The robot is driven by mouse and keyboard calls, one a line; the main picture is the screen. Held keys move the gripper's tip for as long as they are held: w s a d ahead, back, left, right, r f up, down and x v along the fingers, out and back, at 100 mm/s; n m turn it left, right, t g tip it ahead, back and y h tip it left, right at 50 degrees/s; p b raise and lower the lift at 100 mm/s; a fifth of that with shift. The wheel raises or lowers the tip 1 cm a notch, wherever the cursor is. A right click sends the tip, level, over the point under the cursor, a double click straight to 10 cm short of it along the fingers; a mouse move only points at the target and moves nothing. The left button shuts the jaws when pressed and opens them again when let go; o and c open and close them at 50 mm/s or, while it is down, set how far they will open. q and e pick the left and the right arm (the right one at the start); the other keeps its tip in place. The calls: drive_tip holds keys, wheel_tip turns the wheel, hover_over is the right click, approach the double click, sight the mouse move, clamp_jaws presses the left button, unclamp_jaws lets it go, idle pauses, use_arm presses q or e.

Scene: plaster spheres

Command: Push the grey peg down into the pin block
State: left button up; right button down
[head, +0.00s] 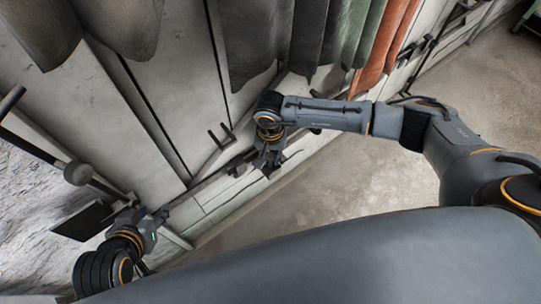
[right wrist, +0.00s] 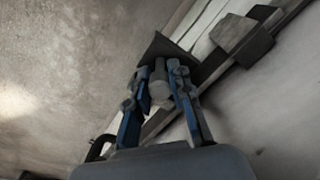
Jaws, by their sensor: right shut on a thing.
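In the right wrist view a grey rounded piece, which looks like the grey peg (right wrist: 159,88), stands between the two blue-sided fingers of my right gripper (right wrist: 162,72). That gripper is shut on it. A dark flat block (right wrist: 160,47) shows just beyond the fingertips and may be the pin block. I cannot tell how deep the peg sits in it. In the head view my right gripper (head: 268,164) is at the narrow ledge by the wall, and the peg is too small to make out. My left gripper (head: 156,218) is at lower left, its opening unclear.
Pale wall panels (head: 140,110) stand behind the ledge. Dark, green and rust cloths (head: 385,45) hang above my right arm. A dark rod with a round knob (head: 78,173) and a dark plate are close to my left gripper.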

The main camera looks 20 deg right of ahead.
use_arm(q)
drive_tip(key=shift+w+r, duration=0.1)
drive_tip(key=shift+w, duration=0.05)
use_arm(e)
drive_tip(key=c, duration=1.1)
unclamp_jaws()
drive_tip(key=shift+r, duration=0.15)
drive_tip(key=shift+r+p, duration=0.45)
drive_tip(key=shift+r, duration=0.4)
drive_tip(key=shift+r+p, duration=0.65)
drive_tip(key=shift+r, duration=0.15)
use_arm(q)
drive_tip(key=s+a+f+g+y, duration=0.1)
drive_tip(key=s+g, duration=0.3)
drive_tip(key=s, duration=0.4)
drive_tip(key=shift+s+a+f, duration=0.2)
drive_tip(key=shift+a+f, duration=0.35)
drive_tip(key=shift+a, duration=0.3)
use_arm(e)
drive_tip(key=shift+r, duration=0.15)
